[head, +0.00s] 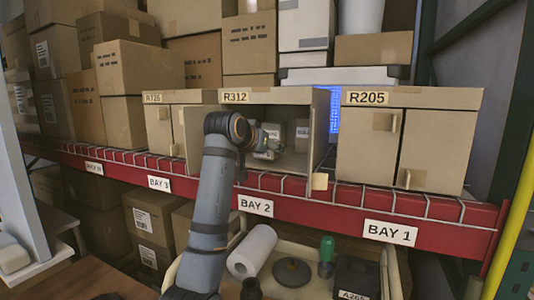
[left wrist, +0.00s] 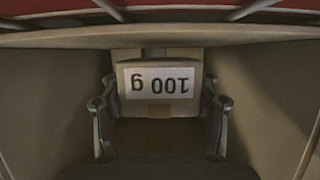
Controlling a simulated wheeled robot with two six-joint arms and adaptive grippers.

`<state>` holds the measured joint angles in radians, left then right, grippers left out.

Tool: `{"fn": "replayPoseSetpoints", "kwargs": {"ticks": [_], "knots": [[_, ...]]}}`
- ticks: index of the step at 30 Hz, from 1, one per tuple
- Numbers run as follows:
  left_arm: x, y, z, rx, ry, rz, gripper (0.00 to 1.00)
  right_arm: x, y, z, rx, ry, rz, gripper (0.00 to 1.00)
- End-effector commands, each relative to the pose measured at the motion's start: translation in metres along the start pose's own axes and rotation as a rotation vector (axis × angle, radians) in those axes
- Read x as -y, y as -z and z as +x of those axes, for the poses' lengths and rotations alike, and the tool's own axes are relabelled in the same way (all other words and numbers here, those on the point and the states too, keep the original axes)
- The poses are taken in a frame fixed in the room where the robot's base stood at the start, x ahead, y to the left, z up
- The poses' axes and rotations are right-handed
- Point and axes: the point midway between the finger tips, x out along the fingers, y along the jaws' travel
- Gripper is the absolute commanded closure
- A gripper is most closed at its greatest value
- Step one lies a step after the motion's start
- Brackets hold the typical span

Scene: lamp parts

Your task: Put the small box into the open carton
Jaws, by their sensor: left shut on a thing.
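The open carton (head: 275,96), labelled R312, stands on the red shelf with its front open. My left gripper (head: 268,143) reaches into its opening. In the left wrist view my left gripper (left wrist: 160,115) is shut on the small box (left wrist: 160,82), with one finger on each side. The box's white label reads "100 g" upside down in that view. Carton walls surround it there. In the head view the held box is mostly hidden by the gripper. Whether it touches the carton floor cannot be told. My right gripper is not in view.
Another small box (head: 302,131) stands inside the open carton, on the right. Closed carton R205 (head: 410,140) is to the right, and carton R726 (head: 160,125) to the left. A cart below holds a paper roll (head: 252,250) and a dark case (head: 356,276).

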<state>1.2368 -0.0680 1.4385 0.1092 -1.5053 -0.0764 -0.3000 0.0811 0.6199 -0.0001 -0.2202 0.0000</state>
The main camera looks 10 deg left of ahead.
Motion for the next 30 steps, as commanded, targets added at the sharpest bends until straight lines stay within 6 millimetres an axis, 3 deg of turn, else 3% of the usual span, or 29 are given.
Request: {"fn": "replayPoseSetpoints", "kwargs": {"ticks": [3,13,14,18,30], "knots": [[-0.0003,-0.0117,0.0041,-0.003,0.0,0.0,0.77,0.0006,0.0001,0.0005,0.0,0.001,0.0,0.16],[-0.0003,-0.0153,0.0054,-0.002,0.0,0.0,0.77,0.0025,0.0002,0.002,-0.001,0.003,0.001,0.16],[-0.0003,-0.0158,0.0057,-0.002,0.0,0.0,0.37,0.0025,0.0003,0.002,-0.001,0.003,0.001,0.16],[-0.0003,-0.0151,0.0054,-0.001,0.0,0.0,0.18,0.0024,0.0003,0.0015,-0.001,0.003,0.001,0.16],[-0.0002,-0.0117,0.0022,-0.003,0.001,0.0,0.16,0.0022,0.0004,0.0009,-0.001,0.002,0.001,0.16]]}}
